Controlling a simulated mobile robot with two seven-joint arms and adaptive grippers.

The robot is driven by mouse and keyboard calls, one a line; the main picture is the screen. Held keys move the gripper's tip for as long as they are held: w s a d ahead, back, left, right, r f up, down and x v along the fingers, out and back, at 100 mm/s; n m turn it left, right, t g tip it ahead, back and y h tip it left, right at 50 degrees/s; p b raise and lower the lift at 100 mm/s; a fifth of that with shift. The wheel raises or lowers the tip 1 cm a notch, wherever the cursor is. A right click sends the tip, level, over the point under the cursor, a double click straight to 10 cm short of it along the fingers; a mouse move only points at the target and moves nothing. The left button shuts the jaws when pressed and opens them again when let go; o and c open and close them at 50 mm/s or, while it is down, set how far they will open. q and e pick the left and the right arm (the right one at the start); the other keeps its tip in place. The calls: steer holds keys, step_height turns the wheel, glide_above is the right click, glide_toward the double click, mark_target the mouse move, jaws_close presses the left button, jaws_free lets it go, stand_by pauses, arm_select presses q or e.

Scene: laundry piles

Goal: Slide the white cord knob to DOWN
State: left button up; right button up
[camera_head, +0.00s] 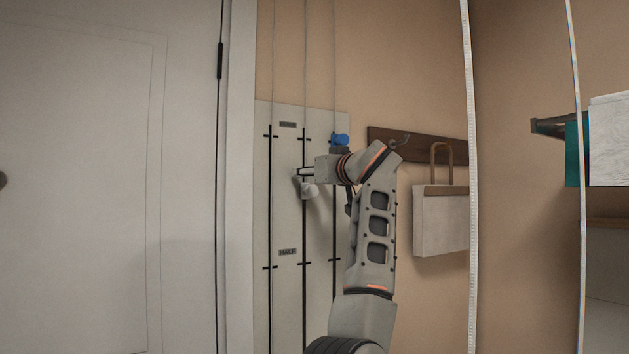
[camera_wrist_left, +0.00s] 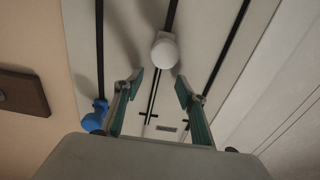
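The white cord knob (camera_head: 309,191) sits on the middle dark track of a pale wall panel (camera_head: 318,280), between the upper marks and the HALF label (camera_head: 287,252). My left gripper (camera_head: 302,174) is at the panel just above the knob, its fingers partly hidden by the wrist. In the left wrist view, which looks upside down, the left gripper (camera_wrist_left: 158,82) is open with nothing between its fingers. The white knob (camera_wrist_left: 164,50) shows just past the fingertips, roughly centred between them. No DOWN label is visible; my arm covers part of the panel. My right gripper is not in view.
A blue knob (camera_head: 340,139) sits higher on the right track, close to my wrist; it also shows in the left wrist view (camera_wrist_left: 93,118). Right of the panel are a dark hook rail (camera_head: 420,147) and a hanging pale bag (camera_head: 440,225). A white door (camera_head: 110,200) stands left.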

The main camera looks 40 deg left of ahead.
arm_select(q)
steer(key=shift+s, duration=0.2)
steer(key=shift+w+d+f, duration=0.15)
steer(key=shift+w+f, duration=0.1)
steer(key=shift+w, duration=0.2)
steer(key=v, duration=0.8)
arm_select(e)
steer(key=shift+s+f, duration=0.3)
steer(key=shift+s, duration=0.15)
arm_select(q)
steer(key=shift+s, duration=0.15)
